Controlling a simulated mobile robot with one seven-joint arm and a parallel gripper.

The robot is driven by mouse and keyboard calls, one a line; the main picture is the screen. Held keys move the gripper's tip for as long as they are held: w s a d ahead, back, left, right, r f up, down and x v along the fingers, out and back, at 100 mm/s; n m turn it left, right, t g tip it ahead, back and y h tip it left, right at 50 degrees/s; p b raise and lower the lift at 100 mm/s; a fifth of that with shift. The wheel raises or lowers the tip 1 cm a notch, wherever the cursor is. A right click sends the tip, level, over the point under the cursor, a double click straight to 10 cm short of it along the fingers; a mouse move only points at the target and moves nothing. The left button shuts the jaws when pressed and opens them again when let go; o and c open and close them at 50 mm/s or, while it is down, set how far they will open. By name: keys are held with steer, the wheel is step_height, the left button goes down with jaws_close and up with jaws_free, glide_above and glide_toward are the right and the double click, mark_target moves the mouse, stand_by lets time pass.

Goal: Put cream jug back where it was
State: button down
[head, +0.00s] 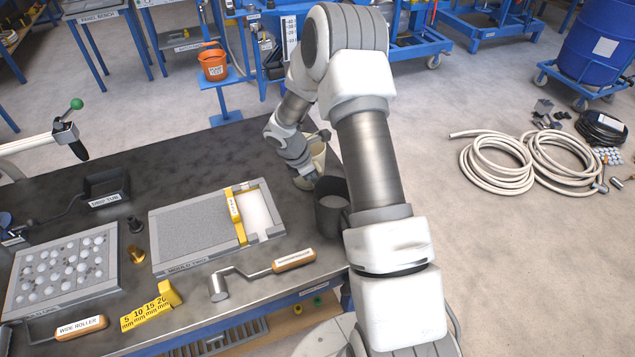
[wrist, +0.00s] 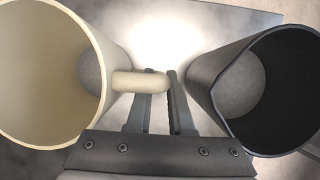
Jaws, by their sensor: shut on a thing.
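The cream jug (head: 318,158) stands upright near the right edge of the dark bench, partly hidden behind my arm in the head view. In the wrist view the cream jug (wrist: 50,65) fills the left side, seen from above, open and empty. Its handle reaches to the fingers of my gripper (wrist: 163,88), which is shut on that handle. In the head view my gripper is largely hidden by my wrist and the jugs. I cannot tell whether the jug's base touches the bench.
A dark grey jug (head: 331,215) stands just in front of the cream jug; it also shows close to the fingers' right in the wrist view (wrist: 262,92). A grey mould tray (head: 190,232), a roller (head: 219,288) and a yellow step gauge (head: 150,308) lie to the left.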

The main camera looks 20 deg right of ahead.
steer(key=shift+f, duration=0.2)
steer(key=c, duration=0.8)
jaws_free()
steer(key=shift+r, duration=0.1)
steer(key=shift+r, duration=0.1)
